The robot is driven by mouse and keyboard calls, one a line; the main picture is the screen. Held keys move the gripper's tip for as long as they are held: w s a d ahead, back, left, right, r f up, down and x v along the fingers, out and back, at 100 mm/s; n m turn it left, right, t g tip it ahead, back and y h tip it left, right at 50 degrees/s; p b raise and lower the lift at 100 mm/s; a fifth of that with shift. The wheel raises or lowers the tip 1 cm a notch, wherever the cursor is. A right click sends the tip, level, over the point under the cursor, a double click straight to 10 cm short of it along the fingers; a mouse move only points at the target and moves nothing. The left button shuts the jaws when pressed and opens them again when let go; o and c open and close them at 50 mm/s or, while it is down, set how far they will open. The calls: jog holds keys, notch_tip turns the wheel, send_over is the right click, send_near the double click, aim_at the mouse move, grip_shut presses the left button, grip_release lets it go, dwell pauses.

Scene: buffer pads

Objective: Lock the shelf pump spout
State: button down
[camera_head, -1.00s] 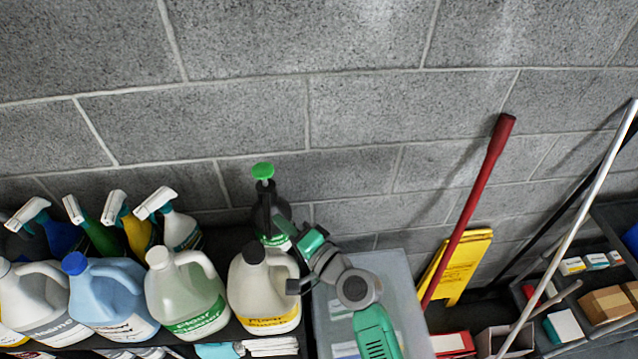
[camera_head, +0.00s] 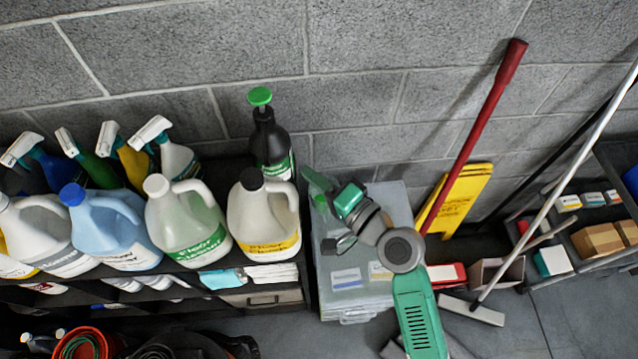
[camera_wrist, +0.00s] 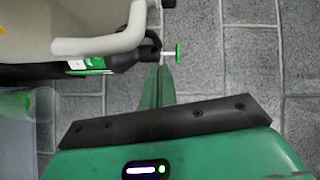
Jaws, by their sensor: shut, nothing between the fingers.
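The pump bottle (camera_head: 270,142) is black with a green label and stands upright at the back right of the shelf, near the wall. Its green pump head (camera_head: 259,96) is on top. In the wrist view the bottle lies sideways in the picture (camera_wrist: 120,57), partly behind a pale jug, and a pale stem shows between its collar and the green head (camera_wrist: 178,54). My gripper (camera_head: 308,172) is to the right of the bottle in the head view, shut and empty. In the wrist view its green fingertips (camera_wrist: 160,70) appear close to the collar; contact cannot be told.
The pale jug with a black cap (camera_head: 263,212) stands in front of the bottle. More jugs (camera_head: 185,222) and several spray bottles (camera_head: 175,160) fill the shelf to the left. A clear bin (camera_head: 340,290) sits right of the shelf. The block wall (camera_head: 350,60) is behind.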

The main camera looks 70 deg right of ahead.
jog(key=shift+s+a, duration=0.75)
jog(key=shift+a, duration=0.1)
jog(key=w+a+r+n+t+y+p, duration=0.15)
jog(key=w+a+r+n, duration=0.3)
jog(key=r, duration=0.45)
jog(key=w+a+r+n+t+y+p, duration=0.1)
jog(key=w+a+r+n+p, duration=0.15)
jog(key=w+a+r, duration=0.4)
jog(key=w+a+r+n+t+y+p, duration=0.15)
jog(key=w+a+r+n, duration=0.25)
jog(key=r, duration=0.7)
jog(key=s+a+r+n+t+y+p, duration=0.1)
jog(key=a+r+n, duration=0.2)
jog(key=a+r, duration=0.3)
jog(key=s+a+r+n+t+y+p, duration=0.1)
jog(key=a+r, duration=0.5)
jog(key=r, duration=0.6)
jog(key=s+a+r+n+t+y+p, duration=0.1)
jog(key=s+a+r+n+t+p, duration=0.1)
jog(key=a+r+n, duration=0.3)
notch_tip(320, 180, up, 4)
jog(key=shift+a+r+t, duration=0.15)
jog(key=shift+a+t, duration=0.25)
jog(key=shift+a, duration=0.1)
jog(key=shift+s, duration=0.1)
